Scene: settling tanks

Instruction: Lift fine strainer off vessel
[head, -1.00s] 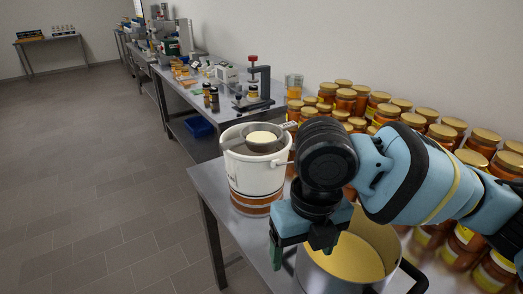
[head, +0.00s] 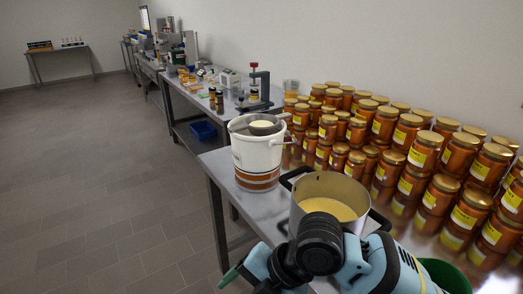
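The fine strainer (head: 264,128), a shallow metal bowl with pale contents, rests across the top of a white bucket (head: 258,157) with an orange-brown band near its base. The bucket stands upright on the steel table. My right gripper (head: 246,277) is at the bottom of the head view, below and apart from the bucket and strainer. Its wrist partly hides its fingers, so its opening is unclear. My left gripper is out of view.
A steel pot (head: 325,192) with yellow contents stands in front of the bucket, close to my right wrist. Many honey jars (head: 421,150) crowd the table's right side. A bench with a small press (head: 254,90) lies behind. The floor (head: 110,190) at left is clear.

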